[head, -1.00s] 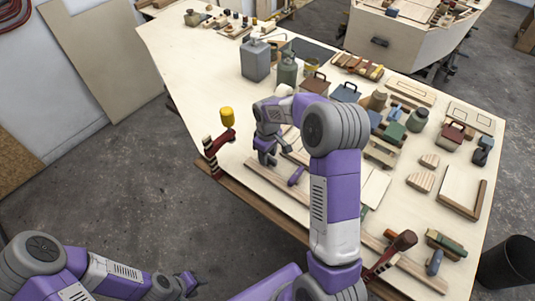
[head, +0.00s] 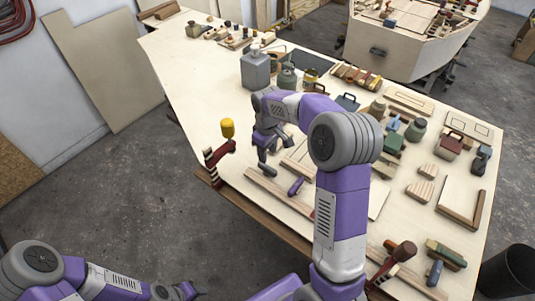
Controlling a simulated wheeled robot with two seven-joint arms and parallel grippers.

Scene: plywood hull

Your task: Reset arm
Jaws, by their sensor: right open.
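My right arm reaches over the workbench (head: 180,80), and its right gripper (head: 275,157) hangs above the front part of the top, open and with nothing between its fingers. My left arm lies low at the bottom left, and its left gripper (head: 190,291) is over the floor, away from the bench. The left gripper is small and dark, so its jaws are unclear. The forearm of my right arm hides part of the bench middle.
A purple-handled tool (head: 296,186) lies near the right gripper. A grey can (head: 255,70) and several tools and wood pieces crowd the back and right. The bench's left part is clear.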

